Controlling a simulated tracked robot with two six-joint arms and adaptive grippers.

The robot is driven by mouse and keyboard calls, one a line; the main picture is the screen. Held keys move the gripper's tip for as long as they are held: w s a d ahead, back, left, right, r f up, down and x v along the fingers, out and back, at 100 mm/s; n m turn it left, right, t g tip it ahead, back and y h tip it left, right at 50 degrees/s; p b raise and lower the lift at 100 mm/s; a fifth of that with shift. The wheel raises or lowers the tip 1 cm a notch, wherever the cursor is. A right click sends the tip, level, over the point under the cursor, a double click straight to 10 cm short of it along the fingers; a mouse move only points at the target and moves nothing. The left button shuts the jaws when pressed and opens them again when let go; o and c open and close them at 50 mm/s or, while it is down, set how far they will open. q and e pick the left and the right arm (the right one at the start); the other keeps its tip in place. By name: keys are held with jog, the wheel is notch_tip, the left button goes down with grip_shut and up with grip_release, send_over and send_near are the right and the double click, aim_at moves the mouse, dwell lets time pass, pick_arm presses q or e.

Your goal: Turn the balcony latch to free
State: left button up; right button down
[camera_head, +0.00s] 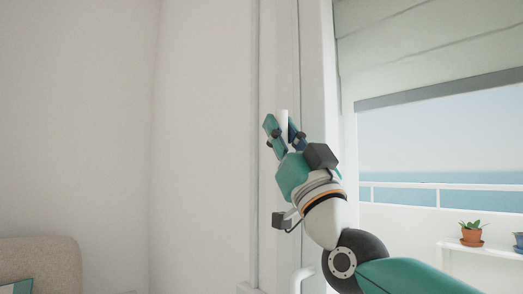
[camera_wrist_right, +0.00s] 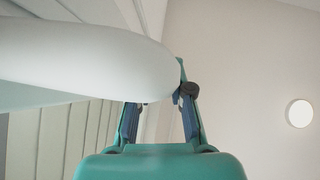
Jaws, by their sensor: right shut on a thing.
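The balcony latch (camera_head: 284,120) is a white lever on the pale door frame, seen in the head view between my fingers. Its upper end shows above them, and the rest is hidden by my gripper. My right gripper (camera_head: 281,130) is shut on it, one teal finger on each side. In the right wrist view, a large white rounded shape, which looks like the latch (camera_wrist_right: 80,60), crosses in front of my right gripper (camera_wrist_right: 160,108) and hides part of the left finger. My left gripper is not in view.
A white curved bar (camera_head: 299,276) stands below my right wrist. To the right are a balcony railing (camera_head: 420,187), a white stand with a potted plant (camera_head: 471,235), and a blue pot (camera_head: 519,241). A beige chair (camera_head: 45,257) is at lower left. Bare wall fills the left.

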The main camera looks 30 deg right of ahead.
jog(key=shift+f, duration=0.15)
jog(key=c, duration=1)
grip_release()
jog(key=shift+c, duration=0.2)
jog(key=shift+s, duration=0.1)
jog(key=v, duration=1.1)
jog(key=shift+s+f, duration=0.2)
jog(key=shift+f, duration=0.15)
